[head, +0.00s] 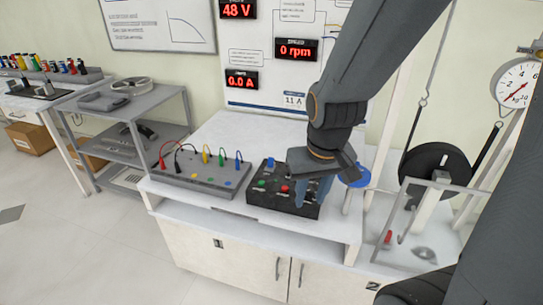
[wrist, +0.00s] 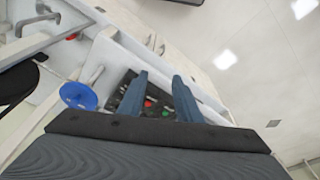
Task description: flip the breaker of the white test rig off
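The white test rig (head: 215,135) is a white bench with cupboard doors. A black control box (head: 258,198) sits on its top, with a blue part at the back, a green button (head: 262,184) and a red button (head: 284,189). I cannot pick out the breaker for certain; the box's right part is hidden behind my gripper (head: 309,196). My gripper points down over the right side of the box. In the wrist view my gripper (wrist: 160,75) has its two blue fingers apart with nothing visible held; the red button (wrist: 148,103) and green button (wrist: 165,114) show between them.
A grey panel (head: 205,180) with coloured cables stands left of the box. A blue disc (head: 358,178) is close to its right. A wheel (head: 435,170), a frame and a dial gauge (head: 516,86) stand further right. Displays behind read 48 V, 0 rpm and 0.0 A. Floor at left is clear.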

